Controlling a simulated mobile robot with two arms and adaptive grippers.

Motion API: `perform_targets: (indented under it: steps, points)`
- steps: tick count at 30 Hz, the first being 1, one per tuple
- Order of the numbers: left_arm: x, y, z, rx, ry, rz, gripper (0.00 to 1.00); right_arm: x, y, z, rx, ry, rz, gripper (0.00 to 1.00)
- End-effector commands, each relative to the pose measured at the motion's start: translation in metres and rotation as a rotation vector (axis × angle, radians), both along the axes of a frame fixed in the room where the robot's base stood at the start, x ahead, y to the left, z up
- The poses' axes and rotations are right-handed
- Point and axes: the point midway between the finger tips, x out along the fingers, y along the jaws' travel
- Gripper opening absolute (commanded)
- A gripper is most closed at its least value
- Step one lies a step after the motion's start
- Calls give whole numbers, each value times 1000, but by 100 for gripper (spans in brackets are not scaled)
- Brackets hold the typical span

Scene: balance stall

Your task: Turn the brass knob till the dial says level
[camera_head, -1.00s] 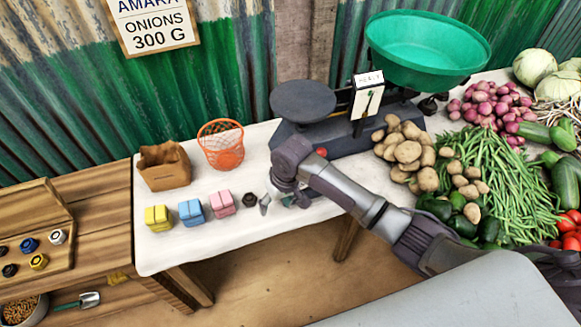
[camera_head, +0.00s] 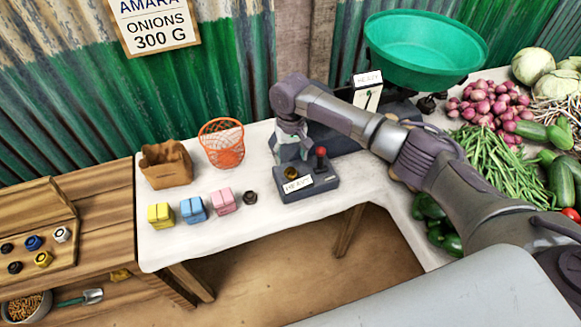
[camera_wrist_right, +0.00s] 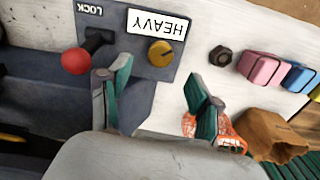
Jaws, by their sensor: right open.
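The brass knob (camera_wrist_right: 160,53) sits on a dark grey control box (camera_head: 320,182) at the table's front, beside a white label (camera_head: 298,184) reading HEAVY. The knob also shows in the head view (camera_head: 290,172). The dial (camera_head: 366,98) on the scale stands behind, with a sign (camera_head: 368,78) above it that seems to read HEAVY. My right gripper (camera_wrist_right: 158,92) is open and empty, with its green-padded fingers apart. It hangs just behind the knob in the head view and does not touch it. My left gripper is not in view.
A red-topped lock lever (camera_wrist_right: 76,61) stands close beside the knob. A dark nut (camera_head: 250,197) and pink, blue and yellow blocks (camera_head: 193,210) lie to the left. An orange basket (camera_head: 222,143) and brown bag (camera_head: 165,165) stand behind them. Vegetables fill the right side.

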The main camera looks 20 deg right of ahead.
Motion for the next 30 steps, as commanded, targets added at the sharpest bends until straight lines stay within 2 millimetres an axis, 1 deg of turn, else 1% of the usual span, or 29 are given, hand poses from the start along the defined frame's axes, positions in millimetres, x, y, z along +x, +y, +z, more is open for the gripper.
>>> perform_targets:
  steps: [1,3,6,9,14,22,23,30]
  points:
    - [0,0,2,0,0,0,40,-1,0,-11,-2,3,1,64]
    - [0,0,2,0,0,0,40,0,0,-24,-1,2,-1,64]
    - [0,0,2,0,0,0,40,-1,0,-41,-2,2,0,64]
    - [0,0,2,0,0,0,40,0,1,-53,-1,1,1,64]
    - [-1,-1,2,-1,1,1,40,0,0,-62,-1,-1,1,64]
    - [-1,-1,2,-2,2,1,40,0,0,-63,0,-1,1,64]
    - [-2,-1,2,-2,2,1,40,0,0,-63,0,-1,1,60]
    - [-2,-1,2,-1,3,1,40,0,0,-63,0,-1,1,20]
